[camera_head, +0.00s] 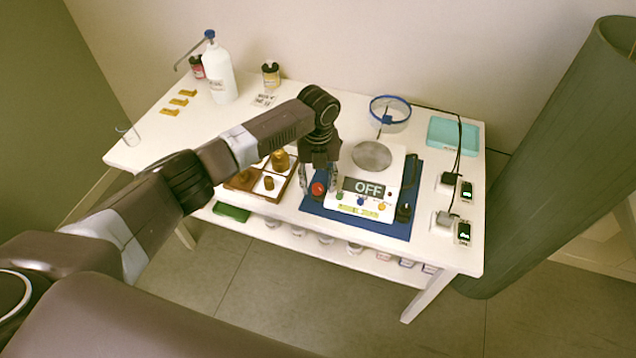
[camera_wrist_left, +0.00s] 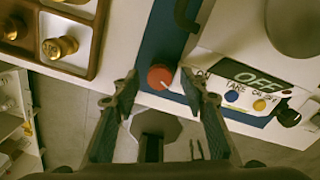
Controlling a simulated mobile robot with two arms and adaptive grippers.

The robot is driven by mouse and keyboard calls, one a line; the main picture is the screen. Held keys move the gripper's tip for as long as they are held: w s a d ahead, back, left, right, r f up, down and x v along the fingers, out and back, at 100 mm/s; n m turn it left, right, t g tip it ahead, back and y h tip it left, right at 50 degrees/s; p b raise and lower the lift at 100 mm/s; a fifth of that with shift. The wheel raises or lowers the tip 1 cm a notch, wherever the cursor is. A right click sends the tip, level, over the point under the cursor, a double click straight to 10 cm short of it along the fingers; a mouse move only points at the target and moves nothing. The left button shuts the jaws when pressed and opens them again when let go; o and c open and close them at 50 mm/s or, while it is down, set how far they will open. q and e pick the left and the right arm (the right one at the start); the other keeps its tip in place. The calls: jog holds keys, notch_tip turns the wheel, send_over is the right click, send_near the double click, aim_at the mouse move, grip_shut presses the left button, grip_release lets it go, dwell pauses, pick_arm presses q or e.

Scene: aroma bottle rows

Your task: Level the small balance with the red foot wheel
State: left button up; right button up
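The small balance (camera_head: 371,178) stands on a blue mat (camera_head: 388,228) at the table's front right, with a round grey pan and a display reading OFF. The red foot wheel (camera_head: 318,189) is at its front left corner. It also shows in the left wrist view (camera_wrist_left: 160,76) with a pale mark on it. My left gripper (camera_head: 318,181) points down over the wheel. Its fingers are apart, one on each side of the wheel in the wrist view, with gaps visible between them and it. Whether they reach the wheel's height I cannot tell. My right gripper is out of view.
A wooden tray (camera_head: 285,193) with brass weights lies left of the balance. Behind are a blue-rimmed glass dish (camera_head: 390,110) and a teal box (camera_head: 453,134). Two black devices with cables (camera_head: 463,232) lie at right. A white bottle (camera_head: 218,75) stands back left.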

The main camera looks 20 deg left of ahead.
aim_at(318, 187)
pick_arm(q)
jog(key=shift+r, duration=0.1)
notch_tip(318, 187, up, 12)
dwell(0.4)
dwell(0.3)
